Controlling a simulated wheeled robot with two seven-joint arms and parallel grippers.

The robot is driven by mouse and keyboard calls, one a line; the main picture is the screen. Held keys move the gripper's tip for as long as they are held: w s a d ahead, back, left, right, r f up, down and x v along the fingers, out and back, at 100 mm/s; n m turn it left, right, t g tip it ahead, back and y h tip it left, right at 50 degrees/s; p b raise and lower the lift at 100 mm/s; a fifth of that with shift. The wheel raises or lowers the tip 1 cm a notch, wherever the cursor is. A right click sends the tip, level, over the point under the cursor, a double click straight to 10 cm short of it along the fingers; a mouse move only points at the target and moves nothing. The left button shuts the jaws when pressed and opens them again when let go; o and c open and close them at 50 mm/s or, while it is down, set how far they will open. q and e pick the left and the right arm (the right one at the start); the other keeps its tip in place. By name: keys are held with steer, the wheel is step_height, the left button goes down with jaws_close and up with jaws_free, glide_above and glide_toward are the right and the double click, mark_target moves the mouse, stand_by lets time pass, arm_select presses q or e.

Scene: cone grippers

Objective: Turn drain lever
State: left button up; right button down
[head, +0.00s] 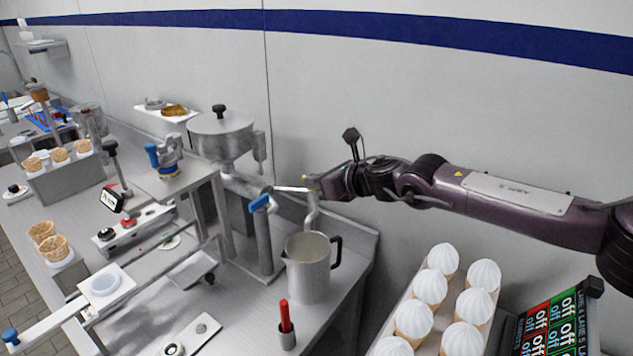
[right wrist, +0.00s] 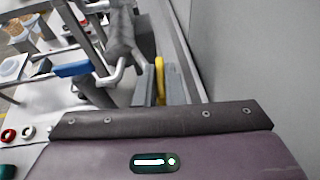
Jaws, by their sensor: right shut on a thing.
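The steel hopper (head: 222,136) with a black knob stands on the counter, with pipework below it. A yellow lever (right wrist: 160,78) sits by the pipe's right end, above a downward spout (head: 312,212). My right gripper (head: 312,184) reaches in from the right and is shut on the yellow lever; its fingers (right wrist: 152,85) lie on both sides of it in the right wrist view. A second lever with a blue handle (head: 259,203) is on the pipe to the left, apart from the gripper. My left gripper is not in view.
A steel pitcher (head: 308,268) with a black handle stands under the spout. White-topped cones (head: 414,320) stand in a rack at the lower right, beside a sign (head: 555,325). The wall is close behind.

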steer(key=m+t+h+b, duration=0.2)
steer(key=m+h, duration=0.1)
steer(key=shift+s+a+f+m+t, duration=0.1)
steer(key=shift+s+a+m+t, duration=0.1)
steer(key=shift+a+m+t, duration=0.1)
steer(key=m+h, duration=0.1)
steer(key=m+t+h, duration=0.1)
steer(key=h, duration=0.1)
steer(key=shift+a+m, duration=0.2)
steer(key=shift+m, duration=0.1)
steer(key=m+h, duration=0.2)
steer(key=h, duration=0.1)
steer(key=shift+a+r+m+t, duration=0.2)
steer(key=shift+m+t, duration=0.1)
steer(key=shift+m, duration=0.1)
steer(key=shift+a+m+g+h+p, duration=0.15)
steer(key=shift+m+g+h+p, duration=0.25)
steer(key=shift+m+h+p, duration=0.9)
steer(key=shift+a+m+g+h+p, duration=0.1)
steer(key=shift+m+g+h+p, duration=0.3)
steer(key=shift+m+h, duration=1.8)
steer(key=shift+w+h, duration=0.1)
steer(key=shift+h, duration=0.3)
steer(key=c, duration=1.5)
jaws_free()
